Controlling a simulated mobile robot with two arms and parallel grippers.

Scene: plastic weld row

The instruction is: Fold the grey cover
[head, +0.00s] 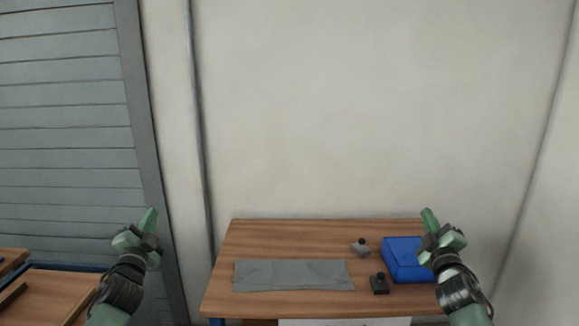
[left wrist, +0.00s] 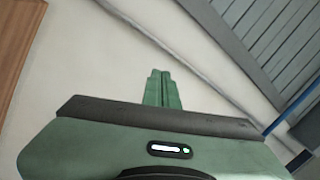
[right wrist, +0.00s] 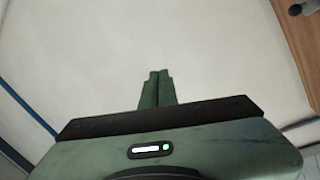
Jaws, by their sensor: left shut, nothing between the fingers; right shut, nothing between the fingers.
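The grey cover (head: 293,275) lies flat on the wooden table in the head view, as a long, narrow strip with slight wrinkles. My left gripper (head: 149,220) is raised to the left of the table, away from the cover. Its green fingers (left wrist: 162,88) are together and empty in the left wrist view. My right gripper (head: 429,219) is raised at the table's right side, in front of part of the blue object in the picture. Its fingers (right wrist: 157,88) are also together and empty in the right wrist view. Neither gripper touches the cover.
A blue box-like object (head: 402,262) sits on the table's right side (head: 300,238). Another wooden surface (head: 45,297) is at the lower left. A wall is behind.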

